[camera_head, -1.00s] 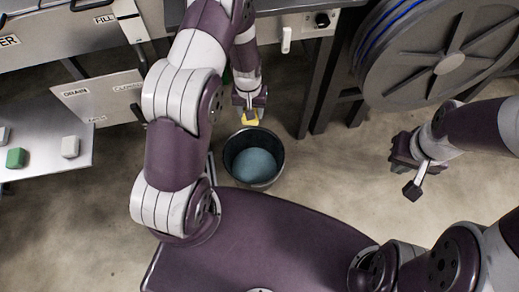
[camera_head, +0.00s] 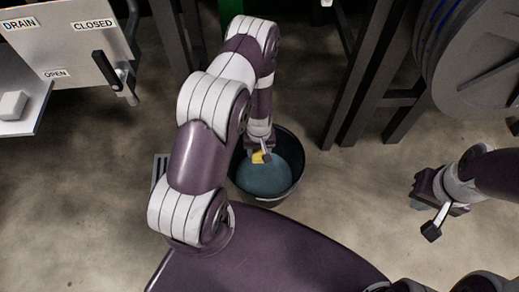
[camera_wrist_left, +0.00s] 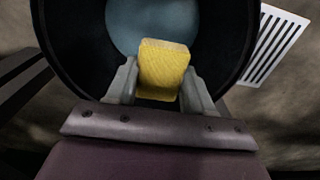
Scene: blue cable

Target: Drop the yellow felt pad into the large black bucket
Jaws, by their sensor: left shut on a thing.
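The yellow felt pad (camera_wrist_left: 163,68) is held between the fingers of my left gripper (camera_wrist_left: 158,88) in the left wrist view. In the head view the pad (camera_head: 259,157) shows at the tip of my left gripper (camera_head: 260,154), over the mouth of the large black bucket (camera_head: 297,181). The bucket's dark wall also fills much of the left wrist view (camera_wrist_left: 75,55), with a blue-grey surface inside it. I cannot tell how far the pad is above that surface. My right gripper (camera_head: 436,208) hangs over the floor at the right; its opening is unclear.
A floor grate (camera_wrist_left: 277,45) lies beside the bucket. A panel with a black handle (camera_head: 113,72) and a table with a white block (camera_head: 12,105) stand at the left. Dark metal legs (camera_head: 362,90) and a large cable reel (camera_head: 490,70) stand at the right.

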